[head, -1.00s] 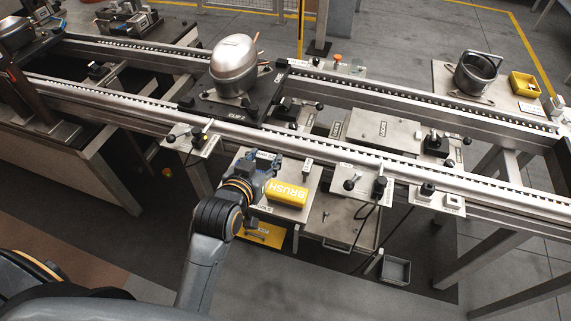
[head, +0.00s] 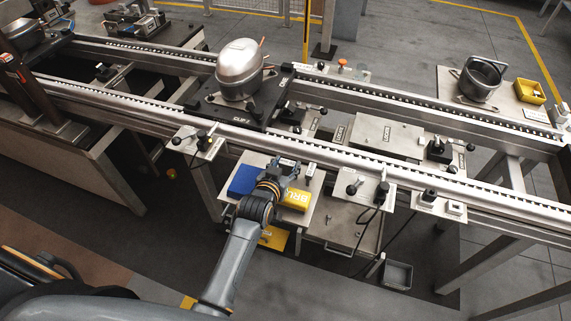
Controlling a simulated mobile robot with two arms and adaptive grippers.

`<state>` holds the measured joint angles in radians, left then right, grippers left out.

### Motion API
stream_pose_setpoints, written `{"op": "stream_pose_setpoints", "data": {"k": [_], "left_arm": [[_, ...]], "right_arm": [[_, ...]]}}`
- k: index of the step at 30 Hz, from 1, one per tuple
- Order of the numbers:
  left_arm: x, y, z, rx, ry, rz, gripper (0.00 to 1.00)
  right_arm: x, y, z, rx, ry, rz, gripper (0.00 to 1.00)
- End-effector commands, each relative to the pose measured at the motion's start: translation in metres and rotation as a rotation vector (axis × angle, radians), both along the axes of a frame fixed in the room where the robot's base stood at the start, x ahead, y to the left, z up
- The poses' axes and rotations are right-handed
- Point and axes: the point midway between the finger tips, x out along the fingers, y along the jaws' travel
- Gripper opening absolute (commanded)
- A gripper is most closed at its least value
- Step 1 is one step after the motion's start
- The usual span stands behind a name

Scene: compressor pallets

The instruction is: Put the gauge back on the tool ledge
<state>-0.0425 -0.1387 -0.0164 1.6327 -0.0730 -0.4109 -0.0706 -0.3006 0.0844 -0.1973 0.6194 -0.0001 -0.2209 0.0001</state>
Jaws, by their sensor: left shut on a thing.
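The tool ledge (head: 316,188) is a light plate on the near side of the conveyor, below the front rail. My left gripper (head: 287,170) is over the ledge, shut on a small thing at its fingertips. That thing is mostly hidden by the fingers, so I cannot clearly tell it is the gauge, or whether it touches the ledge. My right gripper is not in view.
A compressor (head: 239,69) stands on a dark pallet on the conveyor behind. The front rail (head: 350,158) runs just beyond the ledge. A bracket with black knobs (head: 362,184) sits at right. A small white-labelled piece (head: 310,169) stands close right of my gripper.

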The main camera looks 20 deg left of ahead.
Motion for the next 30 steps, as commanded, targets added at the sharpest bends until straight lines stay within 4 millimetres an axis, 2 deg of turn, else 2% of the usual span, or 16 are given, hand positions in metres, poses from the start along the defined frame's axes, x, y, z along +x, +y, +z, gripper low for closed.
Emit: {"op": "stream_pose_setpoints", "data": {"k": [9,10,12,13,24,30], "left_arm": [[0.001,0.000,-0.001,0.000,-0.006,0.000,0.00],[0.000,0.000,-0.002,0.000,-0.001,0.000,0.53],[0.000,0.000,-0.002,0.000,-0.001,0.000,0.67],[0.000,0.000,-0.002,0.000,-0.001,0.000,0.69],[-0.001,0.000,0.002,0.000,-0.001,0.000,0.69],[-0.027,0.001,0.010,0.000,0.000,0.001,0.69]], "right_arm": [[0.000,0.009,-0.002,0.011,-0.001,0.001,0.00],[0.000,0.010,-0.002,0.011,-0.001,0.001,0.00],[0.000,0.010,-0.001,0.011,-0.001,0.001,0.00],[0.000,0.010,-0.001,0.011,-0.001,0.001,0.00],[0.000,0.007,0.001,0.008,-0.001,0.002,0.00],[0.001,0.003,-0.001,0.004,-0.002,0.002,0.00]]}}
